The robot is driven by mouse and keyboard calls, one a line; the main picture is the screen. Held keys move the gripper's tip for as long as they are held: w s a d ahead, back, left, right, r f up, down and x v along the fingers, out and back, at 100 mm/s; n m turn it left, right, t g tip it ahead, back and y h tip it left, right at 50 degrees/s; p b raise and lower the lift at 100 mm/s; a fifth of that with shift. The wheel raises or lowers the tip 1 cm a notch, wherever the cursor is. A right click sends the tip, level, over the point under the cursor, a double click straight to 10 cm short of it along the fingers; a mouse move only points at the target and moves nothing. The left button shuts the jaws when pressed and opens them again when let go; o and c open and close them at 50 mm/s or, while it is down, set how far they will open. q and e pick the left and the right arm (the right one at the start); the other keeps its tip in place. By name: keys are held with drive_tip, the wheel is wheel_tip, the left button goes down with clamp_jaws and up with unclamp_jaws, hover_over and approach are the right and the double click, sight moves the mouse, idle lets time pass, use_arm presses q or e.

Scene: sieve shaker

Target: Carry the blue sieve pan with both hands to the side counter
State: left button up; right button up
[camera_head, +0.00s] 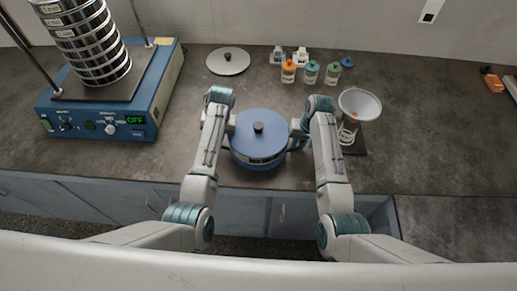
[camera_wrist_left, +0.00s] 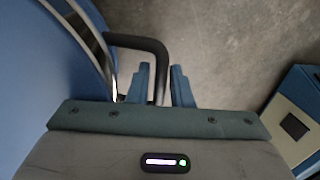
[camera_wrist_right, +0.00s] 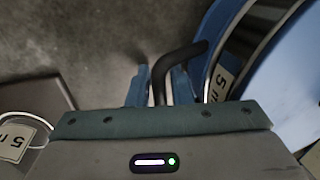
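The blue sieve pan (camera_head: 258,152) has a flat blue lid with a black knob and is near the counter's front edge, between my two arms. I cannot tell whether it touches the counter. My left gripper (camera_head: 232,122) is at its left side, fingers closed around a black handle (camera_wrist_left: 150,43) in the left wrist view. My right gripper (camera_head: 297,127) is at its right side, fingers closed around the other black handle (camera_wrist_right: 178,55) in the right wrist view. The side counter (camera_head: 455,225) is the dark surface at lower right.
A blue sieve shaker (camera_head: 90,115) with a sieve stack stands at left. A funnel (camera_head: 360,104) on a stand is close to my right gripper. Several small bottles (camera_head: 311,72) and a round grey lid (camera_head: 228,62) are behind.

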use_arm(q)
drive_tip(key=shift+o, duration=0.9)
use_arm(e)
drive_tip(key=shift+o, duration=0.9)
drive_tip(key=shift+r, duration=0.2)
use_arm(q)
wheel_tip(320, 180, up, 12)
drive_tip(key=d, duration=0.2)
drive_tip(key=shift+d, duration=0.2)
use_arm(e)
wheel_tip(320, 180, up, 12)
drive_tip(key=d, duration=0.2)
drive_tip(key=shift+d+f, duration=0.2)
drive_tip(key=shift+f, duration=0.05)
use_arm(q)
drive_tip(key=shift+f, duration=0.15)
use_arm(e)
drive_tip(key=shift+f, duration=0.1)
